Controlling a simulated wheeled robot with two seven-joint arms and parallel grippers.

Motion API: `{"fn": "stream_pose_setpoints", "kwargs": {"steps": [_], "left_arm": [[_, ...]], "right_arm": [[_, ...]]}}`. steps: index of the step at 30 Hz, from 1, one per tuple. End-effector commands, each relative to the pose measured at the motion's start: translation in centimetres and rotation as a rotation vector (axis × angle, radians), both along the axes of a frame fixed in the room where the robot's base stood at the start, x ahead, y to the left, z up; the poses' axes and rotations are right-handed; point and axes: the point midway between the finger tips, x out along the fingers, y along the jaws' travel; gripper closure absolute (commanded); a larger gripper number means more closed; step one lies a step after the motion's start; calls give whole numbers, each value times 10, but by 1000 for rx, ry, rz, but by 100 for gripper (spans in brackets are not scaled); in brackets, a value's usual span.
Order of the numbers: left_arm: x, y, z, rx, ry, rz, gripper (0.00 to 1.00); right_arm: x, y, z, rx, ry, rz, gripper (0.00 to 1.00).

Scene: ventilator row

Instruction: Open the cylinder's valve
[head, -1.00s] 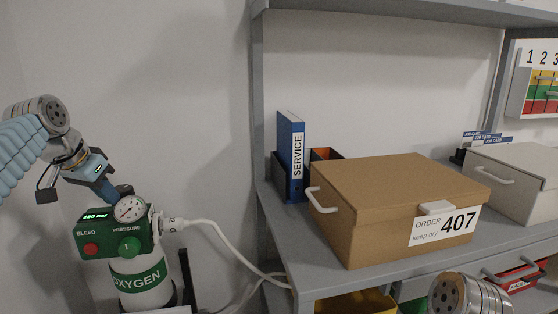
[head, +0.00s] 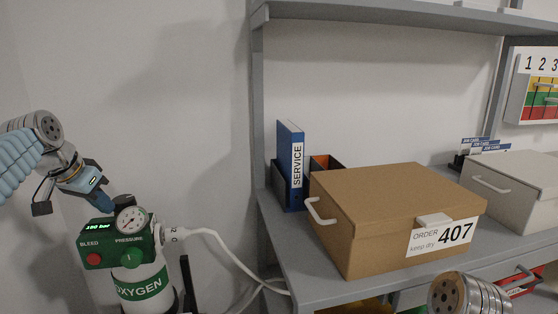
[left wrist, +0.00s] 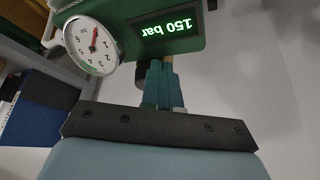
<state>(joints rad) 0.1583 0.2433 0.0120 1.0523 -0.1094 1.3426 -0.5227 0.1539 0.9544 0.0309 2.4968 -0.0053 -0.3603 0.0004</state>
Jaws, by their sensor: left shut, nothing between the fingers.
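The white oxygen cylinder (head: 150,270) stands at lower left, with a green block on top (head: 105,232). The block carries a lit display, a red BLEED button (head: 94,259) and a green knob (head: 130,258) under the word PRESSURE. A round gauge (head: 131,219) sits at its top. The left wrist view shows the display (left wrist: 166,26) reading 150 bar and the gauge (left wrist: 91,45). My left gripper (head: 106,207) is shut and empty, its tips close to the block's top edge. In the left wrist view its fingers (left wrist: 163,82) overlap a dark knob and brass fitting; contact is unclear.
A white hose (head: 215,238) runs from the block towards the grey shelf (head: 300,274). On the shelf stand a blue SERVICE binder (head: 290,170), a brown box 407 (head: 365,225) and a pale box (head: 515,185). The wall above the cylinder is clear.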

Motion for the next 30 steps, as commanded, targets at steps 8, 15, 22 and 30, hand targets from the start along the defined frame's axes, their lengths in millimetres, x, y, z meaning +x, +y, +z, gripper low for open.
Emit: {"fn": "stream_pose_setpoints", "kwargs": {"steps": [8,15,22,30], "left_arm": [[2,5,1,1,1,-1,100],[6,11,0,0,1,0,100],[8,13,0,0,0,-1,100],[8,12,0,0,0,-1,100]], "right_arm": [[0,0,10,1,0,1,38],[0,1,12,1,0,2,38],[0,1,12,1,0,2,38],[0,1,12,1,0,2,38]]}}
